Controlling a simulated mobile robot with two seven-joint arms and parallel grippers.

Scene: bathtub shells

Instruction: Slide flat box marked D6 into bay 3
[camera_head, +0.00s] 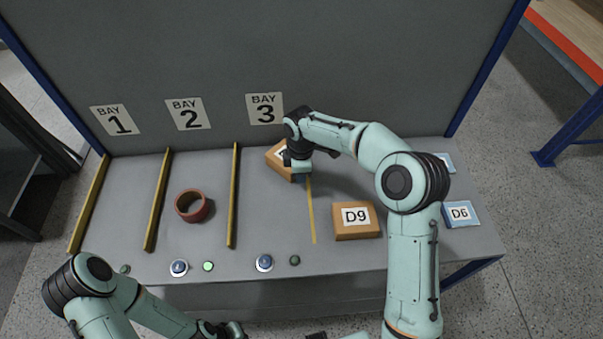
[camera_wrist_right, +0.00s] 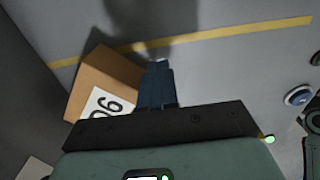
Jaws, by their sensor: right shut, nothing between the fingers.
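An orange flat box (camera_head: 277,160) lies turned at an angle at the back of bay 3. Its label is mostly hidden in the head view. In the right wrist view the box (camera_wrist_right: 105,78) shows an upside-down label that seems to read D6, and one corner overlaps the yellow floor line. My right gripper (camera_head: 298,176) is shut and empty, low at the box's front right side; its fingers (camera_wrist_right: 157,85) show close beside the box, contact unclear. A blue box (camera_head: 461,213) at the far right is also marked D6. My left gripper (camera_head: 225,331) is at the bottom edge, its jaws unclear.
Yellow divider rails (camera_head: 233,195) separate the bays; a flat yellow line (camera_head: 311,215) marks bay 3's right side. An orange D9 box (camera_head: 355,232) lies right of it. A reddish ring (camera_head: 192,206) sits in bay 2. Buttons (camera_head: 264,262) line the front. Bay 3's front is clear.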

